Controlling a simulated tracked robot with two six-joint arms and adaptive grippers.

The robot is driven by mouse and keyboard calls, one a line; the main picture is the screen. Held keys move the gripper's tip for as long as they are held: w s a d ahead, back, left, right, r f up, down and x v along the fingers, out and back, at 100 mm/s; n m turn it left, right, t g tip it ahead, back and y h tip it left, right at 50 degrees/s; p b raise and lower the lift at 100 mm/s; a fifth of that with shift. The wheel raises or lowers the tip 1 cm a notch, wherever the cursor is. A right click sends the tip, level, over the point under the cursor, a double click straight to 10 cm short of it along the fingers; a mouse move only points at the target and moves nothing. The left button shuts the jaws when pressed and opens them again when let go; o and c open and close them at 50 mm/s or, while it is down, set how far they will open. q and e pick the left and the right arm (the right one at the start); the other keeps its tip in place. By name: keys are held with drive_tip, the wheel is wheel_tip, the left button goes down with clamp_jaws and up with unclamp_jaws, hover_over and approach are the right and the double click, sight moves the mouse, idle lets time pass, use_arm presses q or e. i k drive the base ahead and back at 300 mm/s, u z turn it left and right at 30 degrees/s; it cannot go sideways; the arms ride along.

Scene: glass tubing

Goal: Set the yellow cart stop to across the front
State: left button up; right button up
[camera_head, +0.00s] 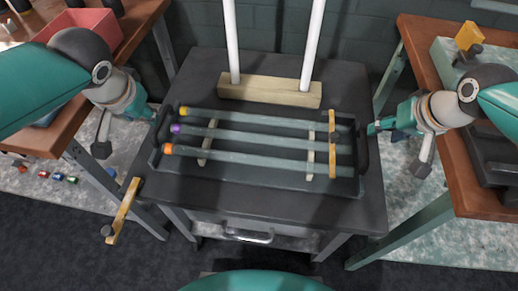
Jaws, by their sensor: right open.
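The yellow cart stop (123,211) is a narrow bar with a dark knob (106,231) near its lower end. It sticks out from the front left corner of the dark cart (260,207), pointing toward the front and slightly left, not across the front. My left gripper (153,115) is beside the left end of the tray on the cart, well behind the stop; its fingers are too small and hidden to read. My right gripper (373,128) is open beside the tray's right end. I cannot tell whether either gripper touches the tray.
A dark tray (240,178) holds three glass tubes with coloured ends and a yellow strip (332,145) across them. A wooden block (270,91) with two white posts stands behind. Brown benches flank the cart. A drawer handle (248,236) is at the front.

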sight(112, 233)
drive_tip(key=k, duration=1)
